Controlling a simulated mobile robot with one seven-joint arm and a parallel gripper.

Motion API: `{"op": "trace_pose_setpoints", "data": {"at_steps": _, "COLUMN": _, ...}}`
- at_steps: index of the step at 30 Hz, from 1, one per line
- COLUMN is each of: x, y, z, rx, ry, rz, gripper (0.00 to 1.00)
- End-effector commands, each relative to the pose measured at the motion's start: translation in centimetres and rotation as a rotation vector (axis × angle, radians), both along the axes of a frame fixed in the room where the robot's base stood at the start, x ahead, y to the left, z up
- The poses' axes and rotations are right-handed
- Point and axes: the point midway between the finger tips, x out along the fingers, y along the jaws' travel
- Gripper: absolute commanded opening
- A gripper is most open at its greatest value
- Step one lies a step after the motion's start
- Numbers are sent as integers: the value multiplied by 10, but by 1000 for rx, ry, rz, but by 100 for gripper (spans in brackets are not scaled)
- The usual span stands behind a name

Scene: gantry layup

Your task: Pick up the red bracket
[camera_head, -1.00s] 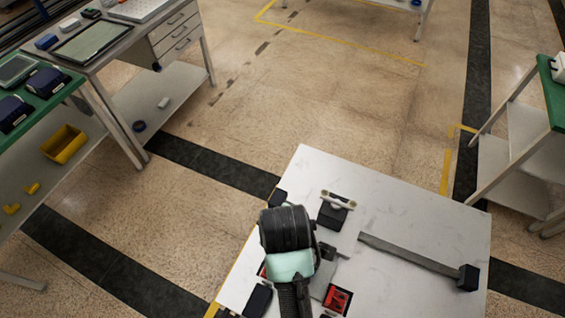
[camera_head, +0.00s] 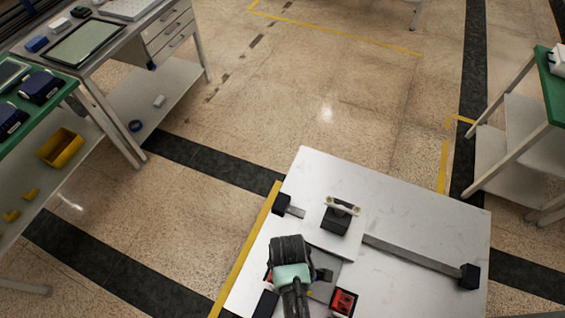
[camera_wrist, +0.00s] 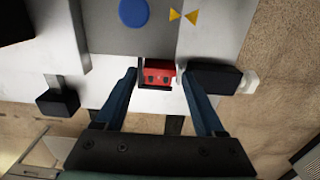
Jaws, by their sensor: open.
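In the wrist view the red bracket (camera_wrist: 159,68), a small red piece with dark holes, lies at the edge of a grey plate (camera_wrist: 106,38). A dark angled edge runs along its left and lower side. My gripper (camera_wrist: 157,80) is open, with a blue finger on each side of the bracket's line and a gap to it. In the head view my gripper (camera_head: 290,252) is over the near left of the white table and hides what lies beneath it. A red piece in a dark frame (camera_head: 343,301) shows right of it; I cannot tell whether it is the same piece.
A black block (camera_wrist: 214,76) sits close right of the bracket in the wrist view. The white table (camera_head: 420,225) carries a long metal bar (camera_head: 415,256) and a black block with a pale handle (camera_head: 337,219). Benches stand left and right.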

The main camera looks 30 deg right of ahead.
Motion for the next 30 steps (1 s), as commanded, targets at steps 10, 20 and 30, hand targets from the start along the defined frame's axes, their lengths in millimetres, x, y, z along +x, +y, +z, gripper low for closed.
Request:
{"op": "trace_pose_setpoints", "data": {"at_steps": 10, "x": 3, "y": 3, "z": -38, "rx": 0, "ry": 1, "rz": 0, "gripper": 71}}
{"op": "trace_pose_setpoints", "data": {"at_steps": 20, "x": 3, "y": 3, "z": -41, "rx": 0, "ry": 0, "rz": 0, "gripper": 68}}
{"op": "trace_pose_setpoints", "data": {"at_steps": 30, "x": 3, "y": 3, "z": -41, "rx": 0, "ry": 0, "rz": 0, "gripper": 6}}
